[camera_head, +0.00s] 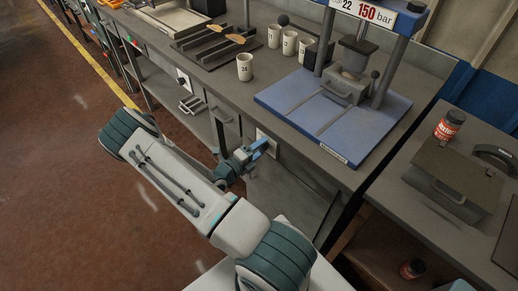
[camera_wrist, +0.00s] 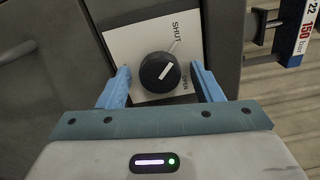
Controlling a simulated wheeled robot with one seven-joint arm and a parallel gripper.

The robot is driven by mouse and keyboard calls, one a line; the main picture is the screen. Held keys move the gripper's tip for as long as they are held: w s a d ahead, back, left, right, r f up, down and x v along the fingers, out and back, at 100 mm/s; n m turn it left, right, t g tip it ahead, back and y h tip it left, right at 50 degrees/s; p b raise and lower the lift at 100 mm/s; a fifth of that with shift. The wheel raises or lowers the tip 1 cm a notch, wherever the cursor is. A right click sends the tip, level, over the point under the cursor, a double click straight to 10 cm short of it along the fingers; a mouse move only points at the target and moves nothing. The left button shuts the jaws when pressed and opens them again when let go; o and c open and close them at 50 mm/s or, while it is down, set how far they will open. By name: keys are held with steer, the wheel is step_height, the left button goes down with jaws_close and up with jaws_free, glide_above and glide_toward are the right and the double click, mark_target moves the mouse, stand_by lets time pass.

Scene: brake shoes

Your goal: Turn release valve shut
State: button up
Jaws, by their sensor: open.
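The release valve is a round black knob (camera_wrist: 160,72) on a white plate (camera_wrist: 124,46) in the wrist view. The plate reads SHUT at the upper right and OPEN at the lower right. The knob's pale mark slants up and right, roughly towards the tick near SHUT; I cannot tell whether they line up exactly. My gripper (camera_wrist: 162,82) is open, its blue fingers on the left and right of the knob, apart from it. In the head view my gripper (camera_head: 262,150) is at the bench front, below the press (camera_head: 345,85), and largely hides the valve.
The bench top (camera_head: 225,95) overhangs above my gripper. A white cup (camera_head: 244,67) marked 24 stands on it, with more cups behind. Another dark knob on a pale plate (camera_head: 183,79) is farther left. A side table (camera_head: 400,205) with a red can (camera_head: 449,125) is at right.

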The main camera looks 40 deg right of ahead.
steer(key=s+a+b, duration=0.1)
steer(key=a, duration=1.2)
steer(key=shift+a+b, duration=0.4)
steer(key=s+a+r+m+y, duration=0.4)
steer(key=r+m+y, duration=0.2)
steer(key=r+m, duration=0.3)
steer(key=s+a+r+m+t+y, duration=0.1)
steer(key=s+a+r+m+y, duration=0.3)
steer(key=r+m, duration=0.5)
steer(key=s+a+r+m+y, duration=0.4)
steer(key=r+m+y, duration=0.4)
steer(key=m, duration=0.9)
steer(key=shift+a+r+t, duration=0.3)
steer(key=shift+r, duration=0.1)
